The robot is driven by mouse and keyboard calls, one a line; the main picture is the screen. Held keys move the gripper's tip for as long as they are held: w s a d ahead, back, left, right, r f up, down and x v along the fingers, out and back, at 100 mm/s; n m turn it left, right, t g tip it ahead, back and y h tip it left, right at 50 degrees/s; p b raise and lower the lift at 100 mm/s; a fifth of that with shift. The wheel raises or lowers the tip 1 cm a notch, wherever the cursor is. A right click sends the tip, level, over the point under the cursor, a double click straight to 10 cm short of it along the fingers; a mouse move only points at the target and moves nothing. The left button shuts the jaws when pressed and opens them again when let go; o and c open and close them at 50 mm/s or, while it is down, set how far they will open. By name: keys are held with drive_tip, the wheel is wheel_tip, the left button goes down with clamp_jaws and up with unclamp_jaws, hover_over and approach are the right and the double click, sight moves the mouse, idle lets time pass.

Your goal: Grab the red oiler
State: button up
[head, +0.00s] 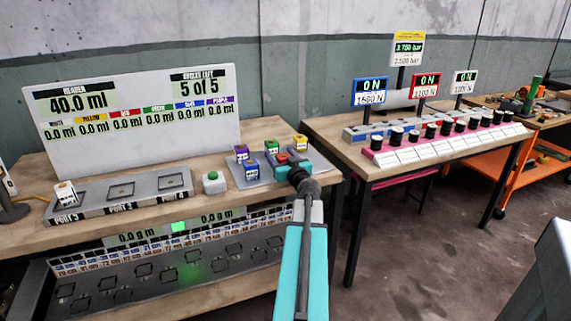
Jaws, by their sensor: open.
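The red oiler (282,158) is a small block with a red top on the grey tray (262,178) at the right end of the left table. It is partly hidden by my gripper (293,166). My gripper is dark and small in the picture, at the end of my teal arm, right at the near side of the red oiler. It is open; whether its fingers stand around or just beside the oiler cannot be told.
Purple (241,152), green (271,146), blue (251,170) and yellow (300,142) oilers stand close around the red one. A green button box (214,182) is to the left. A white oiler (65,193) stands in the port strip (148,201). A display board (135,115) rises behind.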

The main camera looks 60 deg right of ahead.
drive_tip(key=c, duration=1.2)
drive_tip(key=shift+r+p, duration=0.25)
drive_tip(key=shift+p, duration=0.15)
wheel_tip(320, 180, up, 3)
drive_tip(key=p, duration=0.5)
drive_tip(key=shift+r, duration=0.1)
drive_tip(key=s+a+p, duration=0.1)
drive_tip(key=a, duration=0.1)
drive_tip(key=s+a+p, duration=0.1)
drive_tip(key=a, duration=0.2)
drive_tip(key=s+a+p, duration=0.1)
drive_tip(key=a, duration=0.1)
drive_tip(key=shift+a+r, duration=0.25)
drive_tip(key=shift+r, duration=0.1)
drive_tip(key=p, duration=0.2)
drive_tip(key=shift+a+r+p, duration=0.1)
drive_tip(key=shift+a+p, duration=0.15)
drive_tip(key=shift+p, duration=0.1)
drive_tip(key=shift+a+p, duration=0.1)
drive_tip(key=shift+p, duration=0.3)
